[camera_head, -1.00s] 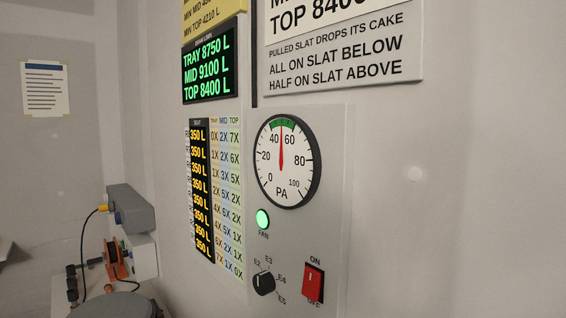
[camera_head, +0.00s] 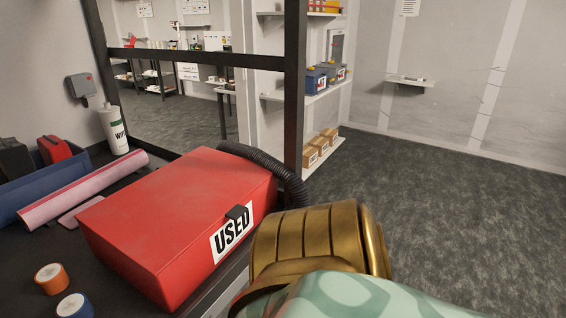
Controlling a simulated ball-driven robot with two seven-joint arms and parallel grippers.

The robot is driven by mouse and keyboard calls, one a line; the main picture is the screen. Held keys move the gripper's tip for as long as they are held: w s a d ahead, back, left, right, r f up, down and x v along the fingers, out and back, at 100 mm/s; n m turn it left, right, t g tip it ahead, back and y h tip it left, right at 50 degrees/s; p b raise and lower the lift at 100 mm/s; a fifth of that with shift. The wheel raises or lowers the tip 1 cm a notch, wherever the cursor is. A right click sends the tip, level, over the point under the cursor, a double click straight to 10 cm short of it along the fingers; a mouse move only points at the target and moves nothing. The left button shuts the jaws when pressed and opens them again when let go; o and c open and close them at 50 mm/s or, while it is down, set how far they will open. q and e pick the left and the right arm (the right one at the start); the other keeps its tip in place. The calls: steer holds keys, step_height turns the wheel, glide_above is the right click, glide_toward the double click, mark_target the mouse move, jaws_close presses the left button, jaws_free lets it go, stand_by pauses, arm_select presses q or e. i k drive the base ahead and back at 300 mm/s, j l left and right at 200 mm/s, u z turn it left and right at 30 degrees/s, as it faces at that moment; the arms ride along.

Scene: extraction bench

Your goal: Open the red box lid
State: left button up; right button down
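The red box (camera_head: 185,215) sits on the dark bench at left centre, with its lid shut. A white label reading USED (camera_head: 232,238) is on its front face, and a small black latch (camera_head: 239,213) sits at the front edge over the label's top. Neither of my grippers is in view. The gold and mint-green shape at the lower right covers the area just right of the box's front.
A black ribbed hose (camera_head: 268,163) curves behind the box. Orange (camera_head: 51,278) and blue (camera_head: 75,306) tape rolls lie in front. Dark posts rise behind; open floor is at right.

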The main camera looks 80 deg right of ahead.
mark_target(152, 221)
steer(key=l+z, duration=0.1)
steer(key=z, duration=2.1)
steer(key=k+l+z, duration=0.15)
steer(key=l+z, duration=0.15)
steer(key=k+l+z, duration=0.25)
steer(key=l+z, duration=0.3)
steer(key=l, duration=0.15)
